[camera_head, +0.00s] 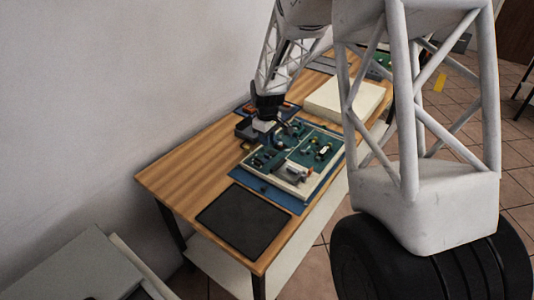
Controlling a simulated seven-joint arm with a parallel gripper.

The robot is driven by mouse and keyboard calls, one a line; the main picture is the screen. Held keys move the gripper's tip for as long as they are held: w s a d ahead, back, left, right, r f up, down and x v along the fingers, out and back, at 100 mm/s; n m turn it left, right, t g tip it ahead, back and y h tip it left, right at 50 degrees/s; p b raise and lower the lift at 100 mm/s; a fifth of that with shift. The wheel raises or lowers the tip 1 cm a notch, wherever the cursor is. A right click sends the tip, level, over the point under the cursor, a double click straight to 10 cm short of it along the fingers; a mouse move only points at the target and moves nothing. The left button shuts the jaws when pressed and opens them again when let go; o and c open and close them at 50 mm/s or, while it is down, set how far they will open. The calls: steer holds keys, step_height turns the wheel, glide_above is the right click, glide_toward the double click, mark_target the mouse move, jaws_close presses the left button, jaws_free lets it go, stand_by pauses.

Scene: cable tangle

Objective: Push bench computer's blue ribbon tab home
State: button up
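The bench computer (300,160) appears to be the pale frame with a green board and small parts, lying on a blue mat (262,189) on the wooden table. A blue ribbon tab cannot be made out at this size. My gripper (264,124) points down at the far left edge of the board, near a dark boxy item. Its fingers are too small and dark to tell whether they are open or shut, or whether they touch anything.
A black pad (243,220) lies at the table's near end. A cream flat box (344,99) sits behind the board. The table's left part (185,170) is bare wood beside the wall. A grey surface (75,275) stands at lower left.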

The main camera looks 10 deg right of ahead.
mark_target(267, 155)
steer(key=shift+f, duration=3.6)
jaws_close()
